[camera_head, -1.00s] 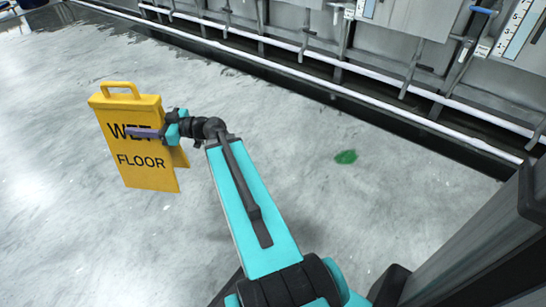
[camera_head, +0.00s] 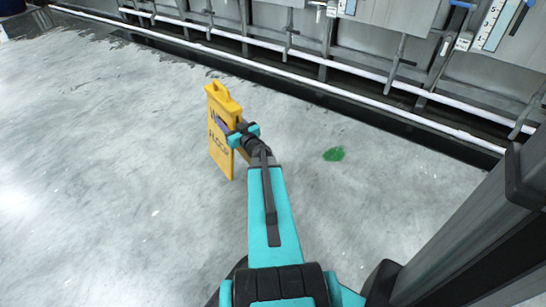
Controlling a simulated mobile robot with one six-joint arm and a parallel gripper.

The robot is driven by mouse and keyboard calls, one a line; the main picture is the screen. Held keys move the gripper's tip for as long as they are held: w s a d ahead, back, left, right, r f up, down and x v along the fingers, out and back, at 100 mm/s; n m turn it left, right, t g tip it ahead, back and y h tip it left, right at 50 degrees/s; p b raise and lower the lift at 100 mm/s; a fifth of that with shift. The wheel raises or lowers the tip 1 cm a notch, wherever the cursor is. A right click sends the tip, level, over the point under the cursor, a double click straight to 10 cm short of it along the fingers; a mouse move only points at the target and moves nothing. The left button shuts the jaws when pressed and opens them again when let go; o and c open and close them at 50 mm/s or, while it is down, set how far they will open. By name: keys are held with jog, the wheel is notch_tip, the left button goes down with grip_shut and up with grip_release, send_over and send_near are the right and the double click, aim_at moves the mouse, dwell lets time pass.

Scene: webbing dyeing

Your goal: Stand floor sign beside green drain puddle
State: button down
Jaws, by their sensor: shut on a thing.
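The yellow floor sign (camera_head: 222,150) with black lettering is upright and turned partly edge-on, left of centre in the head view. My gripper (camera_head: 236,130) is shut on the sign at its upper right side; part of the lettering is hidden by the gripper. I cannot tell whether the sign's lower edge touches the floor. The small green puddle (camera_head: 334,154) lies flat on the grey floor to the right of the sign, apart from it, with bare floor between them.
A dark drain channel (camera_head: 400,124) with a pale pipe (camera_head: 330,85) runs along the machines (camera_head: 395,25) at the back. A dark wet patch (camera_head: 75,30) lies at the far left. The floor around the puddle is clear.

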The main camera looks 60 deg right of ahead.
jog(key=s+d+f+m+g+h, duration=0.4)
jog(key=s+d+f+h, duration=0.2)
jog(key=s+d+f, duration=0.6)
jog(key=shift+s+d+f+m, duration=0.2)
jog(key=shift+s+d+m, duration=0.15)
jog(key=shift+s, duration=0.7)
jog(key=shift+w+d, duration=0.1)
jog(key=s+d+f+b+x, duration=0.1)
jog(key=b+x, duration=0.4)
jog(key=x, duration=1)
jog(key=shift+s+d+f, duration=0.2)
jog(key=shift+s+d, duration=0.05)
jog(key=shift+d, duration=0.4)
jog(key=shift+f+b, duration=1.15)
jog(key=shift+f, duration=0.6)
